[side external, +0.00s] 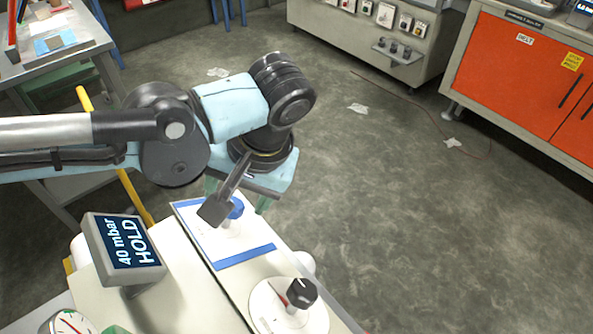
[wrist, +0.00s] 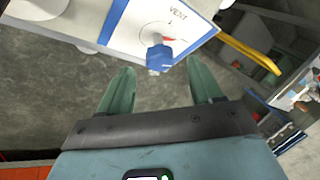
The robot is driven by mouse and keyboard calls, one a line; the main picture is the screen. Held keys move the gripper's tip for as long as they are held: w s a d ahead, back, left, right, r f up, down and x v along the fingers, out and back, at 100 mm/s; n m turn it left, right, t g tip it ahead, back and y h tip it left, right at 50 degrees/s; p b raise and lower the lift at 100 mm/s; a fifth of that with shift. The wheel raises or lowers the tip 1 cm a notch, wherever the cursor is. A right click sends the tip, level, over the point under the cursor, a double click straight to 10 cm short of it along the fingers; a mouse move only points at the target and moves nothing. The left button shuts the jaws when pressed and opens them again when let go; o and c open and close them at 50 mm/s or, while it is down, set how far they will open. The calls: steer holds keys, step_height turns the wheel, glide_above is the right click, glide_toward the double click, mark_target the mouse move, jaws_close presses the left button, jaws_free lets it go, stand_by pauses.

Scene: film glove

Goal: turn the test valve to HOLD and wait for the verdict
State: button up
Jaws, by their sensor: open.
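A blue valve knob (side external: 237,209) stands on a white plate with blue edging (side external: 245,256) on the bench. In the wrist view the knob (wrist: 160,56) has a red mark beside it, and the plate reads VENT. The display box (side external: 124,250) reads "40 mbar HOLD". My gripper (side external: 222,207) is at the knob in the side view, where a dark finger partly covers it. In the wrist view my two green fingers (wrist: 160,68) are apart, with the knob between and just beyond their tips; I cannot tell if they touch it.
A black knob on a white disc (side external: 301,292) stands at the near end of the bench. A dial gauge (side external: 70,324) is at the lower left. A yellow rail (side external: 125,175) runs left of the bench. The floor to the right is mostly open, before an orange cabinet (side external: 520,80).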

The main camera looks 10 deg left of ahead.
steer(key=v, duration=0.8)
steer(key=shift+r, duration=0.4)
steer(key=shift+d, duration=0.1)
steer(key=w+a+r+t+h, duration=0.1)
steer(key=w+a+h, duration=0.1)
steer(key=a, duration=0.7)
steer(key=w+a+r+h, duration=0.1)
steer(key=w+a, duration=0.1)
steer(key=a, duration=0.8)
steer(key=s+a+f+t, duration=0.2)
steer(key=s+a+f, duration=0.1)
steer(key=a, duration=0.5)
steer(key=s+a+f+t+h, duration=0.1)
steer(key=s+a+f+t, duration=0.1)
steer(key=a, duration=0.7)
steer(key=shift+s+f+n+t, duration=0.4)
steer(key=shift+s+f, duration=0.1)
steer(key=shift+f, duration=0.4)
